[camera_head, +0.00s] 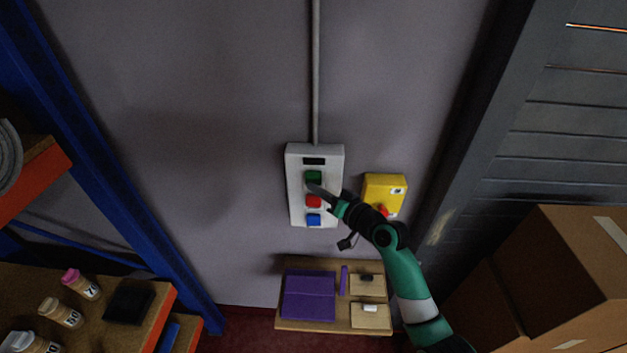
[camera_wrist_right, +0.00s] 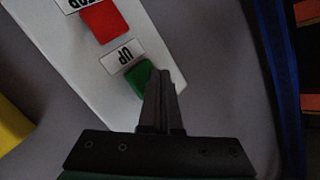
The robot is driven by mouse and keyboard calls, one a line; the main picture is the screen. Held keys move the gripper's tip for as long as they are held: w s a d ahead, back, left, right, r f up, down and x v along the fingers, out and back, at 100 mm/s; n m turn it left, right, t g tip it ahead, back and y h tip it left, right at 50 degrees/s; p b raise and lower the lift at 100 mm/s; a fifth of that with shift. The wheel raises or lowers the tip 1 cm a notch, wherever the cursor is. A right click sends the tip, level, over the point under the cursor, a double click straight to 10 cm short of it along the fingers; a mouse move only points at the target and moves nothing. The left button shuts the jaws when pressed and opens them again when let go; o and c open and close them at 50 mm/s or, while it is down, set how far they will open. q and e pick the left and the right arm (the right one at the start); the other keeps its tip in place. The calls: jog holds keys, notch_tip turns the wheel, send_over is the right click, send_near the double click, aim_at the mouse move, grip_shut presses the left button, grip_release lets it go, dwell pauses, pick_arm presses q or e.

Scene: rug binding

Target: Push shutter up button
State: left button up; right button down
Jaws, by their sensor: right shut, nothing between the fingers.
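The grey control box (camera_head: 295,185) is on the wall with a green button (camera_head: 314,177), a red button (camera_head: 313,201) and a blue button (camera_head: 314,219) in a column. In the right wrist view the green button (camera_wrist_right: 140,75) has the label UP (camera_wrist_right: 122,56) beside it; the red button (camera_wrist_right: 104,21) is farther up. My left gripper is not in view.
A yellow box (camera_head: 375,182) with a red knob is right of the control box. A wooden shelf (camera_head: 285,322) with purple items is below. Blue racking (camera_head: 88,140) stands left; a slatted shutter (camera_head: 560,120) and cardboard boxes (camera_head: 570,255) are right.

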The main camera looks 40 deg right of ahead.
dwell(0.8)
jog(key=shift+w+d+b, duration=0.3)
jog(key=shift+b, duration=0.1)
